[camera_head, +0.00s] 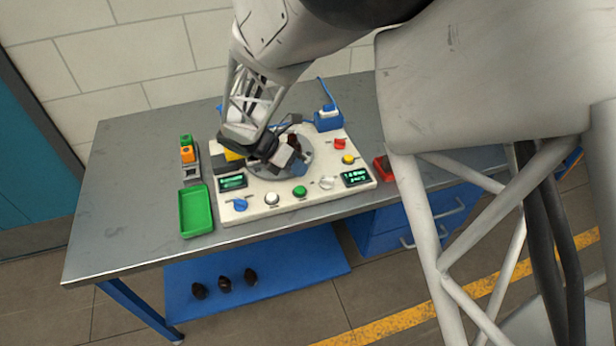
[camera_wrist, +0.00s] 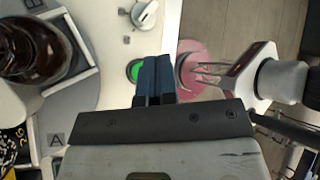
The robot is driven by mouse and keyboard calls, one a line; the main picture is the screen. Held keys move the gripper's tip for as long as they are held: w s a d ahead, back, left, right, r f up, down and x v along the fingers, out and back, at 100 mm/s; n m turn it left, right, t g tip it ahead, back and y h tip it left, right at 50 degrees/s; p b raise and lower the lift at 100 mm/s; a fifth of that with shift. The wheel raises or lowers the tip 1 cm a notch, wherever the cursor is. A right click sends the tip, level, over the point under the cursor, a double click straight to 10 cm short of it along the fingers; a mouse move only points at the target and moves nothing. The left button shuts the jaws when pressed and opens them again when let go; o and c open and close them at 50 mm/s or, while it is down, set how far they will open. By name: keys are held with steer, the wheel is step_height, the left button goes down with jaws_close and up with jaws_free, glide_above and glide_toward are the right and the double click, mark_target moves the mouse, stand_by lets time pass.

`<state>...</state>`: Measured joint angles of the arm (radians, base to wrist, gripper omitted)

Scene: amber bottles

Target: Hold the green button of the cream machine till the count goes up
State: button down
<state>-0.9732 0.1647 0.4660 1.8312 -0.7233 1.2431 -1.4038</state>
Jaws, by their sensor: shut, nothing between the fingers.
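The cream machine (camera_head: 256,210) lies on the grey table, with a round grey turntable, knobs, coloured buttons and two dark displays with green text too small to read. Its green button (camera_head: 299,191) is on the front part, between a white knob and a silver knob. My gripper (camera_head: 290,158) is over the turntable side of the machine, behind the green button in the head view. In the wrist view my gripper (camera_wrist: 154,80) is shut and empty. The green button (camera_wrist: 135,69) shows just left of the fingertips, partly hidden by them. I cannot tell whether they touch.
An amber bottle (camera_wrist: 38,48) stands in a holder on the turntable, close to my gripper. Dark bottles (camera_head: 225,284) lie on the blue lower shelf.

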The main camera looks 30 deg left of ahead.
mark_target(299, 188)
steer(key=shift+f, duration=1.8)
steer(key=shift+f, duration=0.85)
stand_by(5.3)
